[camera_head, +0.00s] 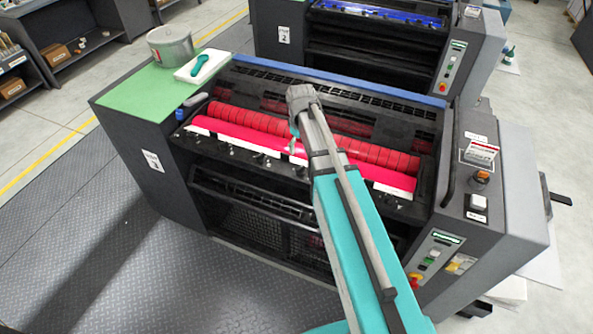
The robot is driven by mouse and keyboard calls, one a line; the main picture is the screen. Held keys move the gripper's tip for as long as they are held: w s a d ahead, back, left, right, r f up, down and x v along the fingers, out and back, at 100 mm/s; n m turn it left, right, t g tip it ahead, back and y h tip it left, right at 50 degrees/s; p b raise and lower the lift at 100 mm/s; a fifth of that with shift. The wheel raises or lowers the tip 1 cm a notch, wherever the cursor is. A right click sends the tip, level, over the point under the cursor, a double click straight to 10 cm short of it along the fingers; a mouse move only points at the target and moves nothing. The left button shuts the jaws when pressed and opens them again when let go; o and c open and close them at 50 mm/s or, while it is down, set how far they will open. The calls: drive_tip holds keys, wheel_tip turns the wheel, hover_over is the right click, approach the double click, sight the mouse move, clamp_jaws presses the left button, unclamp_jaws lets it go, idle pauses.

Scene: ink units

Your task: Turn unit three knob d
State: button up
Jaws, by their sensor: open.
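The near ink unit (152,161) has a white label on its left front, apparently reading 3. Its long ink trough holds bright magenta ink (235,132) below a row of red roller segments (350,148). Several small knobs (232,150) line the trough's front edge. Their letters are too small to read, so I cannot tell which is knob d. My gripper (293,136) is open and points down over the middle of the trough, near the knob row. It is small and partly hidden by my wrist, and I cannot tell whether it touches a knob.
A green top (135,98) at the left bears a grey pot (170,46) and a white tray (203,67) with a teal tool. A control panel (435,255) with buttons stands at the right. Unit 2 (284,35) stands behind. The patterned floor (110,235) at the front left is clear.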

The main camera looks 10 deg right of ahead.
sight(300, 167)
drive_tip(key=shift+f+b, duration=4.7)
drive_tip(key=shift+f, duration=0.35)
